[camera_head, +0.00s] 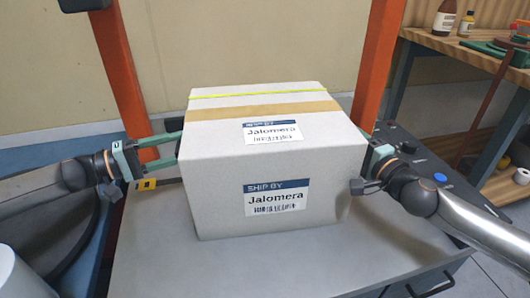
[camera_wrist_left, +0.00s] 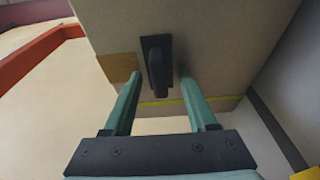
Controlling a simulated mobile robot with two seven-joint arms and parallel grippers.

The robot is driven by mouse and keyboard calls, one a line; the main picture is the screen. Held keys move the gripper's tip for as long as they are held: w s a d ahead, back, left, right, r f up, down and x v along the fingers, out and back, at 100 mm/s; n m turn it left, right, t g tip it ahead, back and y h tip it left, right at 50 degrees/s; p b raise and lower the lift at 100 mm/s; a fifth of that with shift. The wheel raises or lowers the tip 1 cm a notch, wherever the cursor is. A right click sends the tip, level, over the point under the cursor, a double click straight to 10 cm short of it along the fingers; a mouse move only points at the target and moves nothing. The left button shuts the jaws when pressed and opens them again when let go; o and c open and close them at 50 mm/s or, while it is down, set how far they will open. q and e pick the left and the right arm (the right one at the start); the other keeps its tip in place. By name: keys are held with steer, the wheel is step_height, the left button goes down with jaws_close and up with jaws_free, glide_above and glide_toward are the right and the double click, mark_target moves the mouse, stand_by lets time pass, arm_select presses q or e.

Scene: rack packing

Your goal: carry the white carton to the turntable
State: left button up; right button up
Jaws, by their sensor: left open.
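The white carton (camera_head: 270,165) sits upright on a grey top in the middle of the head view, with a tan tape band, a yellow strap and two "SHIP BY Jalomera" labels. My left gripper (camera_head: 176,148) is open at the carton's left side. In the left wrist view the carton (camera_wrist_left: 215,40) fills the upper part, and a black handle (camera_wrist_left: 157,65) on its side lies between the spread fingers of my left gripper (camera_wrist_left: 160,84). My right gripper (camera_head: 370,150) is at the carton's right side; its fingertips are mostly hidden. I cannot make out a turntable for certain.
The grey top (camera_head: 250,262) has bare room in front of the carton. Orange posts (camera_head: 375,65) stand behind on both sides. A dark unit with a blue button (camera_head: 440,178) is at the right. A wooden bench (camera_head: 455,48) with bottles stands at the back right.

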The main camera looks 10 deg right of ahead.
arm_select(q)
steer(key=shift+c, duration=0.3)
arm_select(e)
steer(key=shift+c, duration=0.3)
arm_select(q)
jaws_close()
arm_select(e)
jaws_close()
stand_by(0.5)
arm_select(q)
steer(key=shift+w+r, duration=0.1)
steer(key=shift+r, duration=0.25)
arm_select(e)
steer(key=shift+r, duration=0.3)
